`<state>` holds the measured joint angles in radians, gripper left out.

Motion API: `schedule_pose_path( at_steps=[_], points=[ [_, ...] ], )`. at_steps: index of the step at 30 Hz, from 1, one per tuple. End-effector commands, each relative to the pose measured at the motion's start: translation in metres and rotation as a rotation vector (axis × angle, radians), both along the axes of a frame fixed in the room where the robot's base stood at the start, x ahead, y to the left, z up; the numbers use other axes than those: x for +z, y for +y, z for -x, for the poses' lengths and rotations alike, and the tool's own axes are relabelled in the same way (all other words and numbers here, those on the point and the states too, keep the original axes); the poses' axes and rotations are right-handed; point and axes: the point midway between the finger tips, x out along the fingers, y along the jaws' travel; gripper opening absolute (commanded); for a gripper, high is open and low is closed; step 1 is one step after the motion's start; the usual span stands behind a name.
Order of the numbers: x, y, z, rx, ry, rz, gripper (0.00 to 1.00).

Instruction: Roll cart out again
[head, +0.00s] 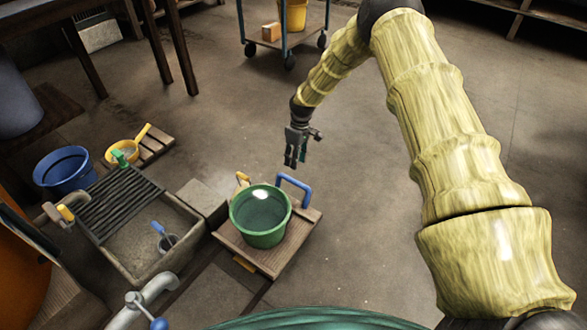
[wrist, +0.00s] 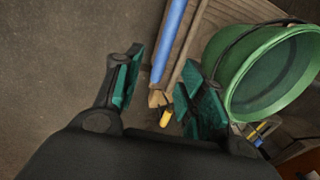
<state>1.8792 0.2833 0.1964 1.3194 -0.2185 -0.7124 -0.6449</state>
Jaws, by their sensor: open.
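A low wooden cart (head: 262,258) stands at the lower middle of the head view with a blue handle (head: 296,183) on its far side. A green bucket (head: 260,234) with a pale glint inside sits upright on it. My gripper (head: 292,163) is open and empty, above and just beyond the handle, pointing down. In the wrist view the blue handle bar (wrist: 171,40) and the cart's wooden edge (wrist: 192,45) show beyond the gap between my open fingers (wrist: 152,88). The green bucket (wrist: 268,70) is right of the fingers. The cart's wheels are hidden.
A stone sink (head: 150,250) with a drain grate (head: 120,205) stands left of the cart, with a blue bucket (head: 65,170) beyond. A blue-posted trolley (head: 284,42) carries a yellow bucket (head: 294,14) at the back. The floor (head: 370,240) right of the cart is clear.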

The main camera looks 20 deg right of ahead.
Motion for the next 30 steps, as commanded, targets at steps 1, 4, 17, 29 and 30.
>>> schedule_pose_path(
  at_steps=[1, 4, 17, 29, 30],
  points=[
    [0.009, -0.001, -0.002, 0.000, -0.001, 0.000, 0.41],
    [0.020, -0.003, -0.002, 0.000, 0.000, 0.000, 0.41],
    [0.032, -0.005, -0.004, 0.000, 0.000, 0.000, 0.41],
    [0.032, -0.007, -0.003, -0.002, 0.000, 0.000, 0.41],
    [0.032, -0.010, -0.002, -0.005, 0.001, 0.001, 0.41]
  ],
)
